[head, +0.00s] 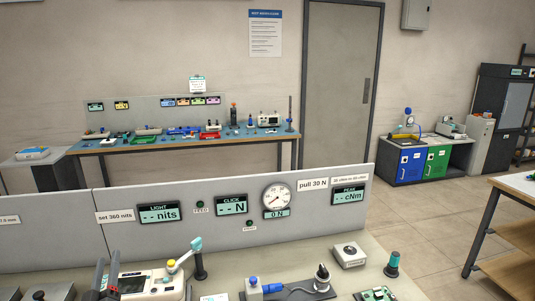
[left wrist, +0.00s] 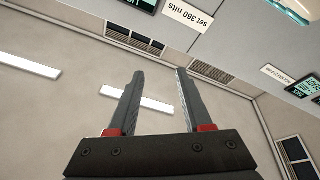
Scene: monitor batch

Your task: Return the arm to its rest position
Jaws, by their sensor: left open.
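My left gripper (head: 107,257) shows at the lower left of the head view, its two dark fingers pointing up in front of the grey panel. In the left wrist view the gripper (left wrist: 159,72) has its fingers well apart with nothing between them. Behind the fingers are a pale ceiling and wall. The sign "set 360 nits" (left wrist: 188,15) appears upside down there, and it also shows on the panel in the head view (head: 115,216). My right gripper is not seen.
A white device with a screen (head: 150,284) stands right beside the left gripper. A teal-tipped lever (head: 190,250), a black post (head: 200,266), a black knob tool (head: 322,275) and a green board (head: 376,294) are on the bench. The upright panel (head: 60,240) closes off the back.

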